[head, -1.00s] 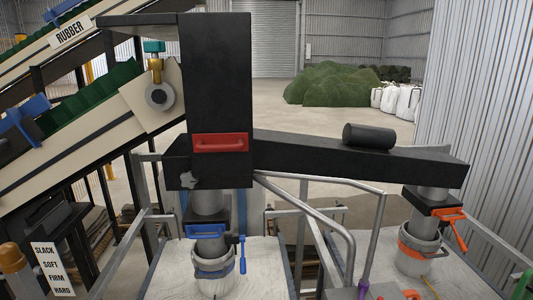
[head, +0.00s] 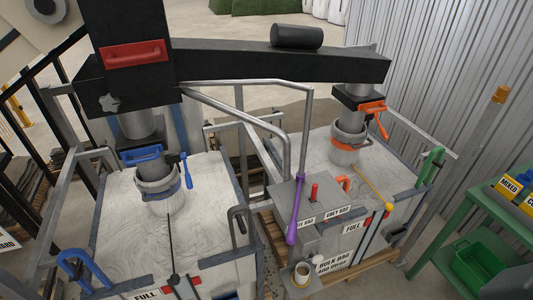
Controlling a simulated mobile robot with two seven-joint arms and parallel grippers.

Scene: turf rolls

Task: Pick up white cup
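A small white cup (head: 302,273) with a dark brownish inside stands upright at the bottom of the head view, right of centre. It rests on a small ledge at the front of the grey control box (head: 303,207), beside the "BULK BAG" label. Neither of my grippers shows in the view, and nothing is seen touching the cup.
White bulk bags (head: 120,225) stand under two spouts, left and right of the control box. A purple lever (head: 295,212) and grey rails (head: 252,115) rise above the cup. A green bench (head: 490,225) with a green bin (head: 482,262) stands at the right.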

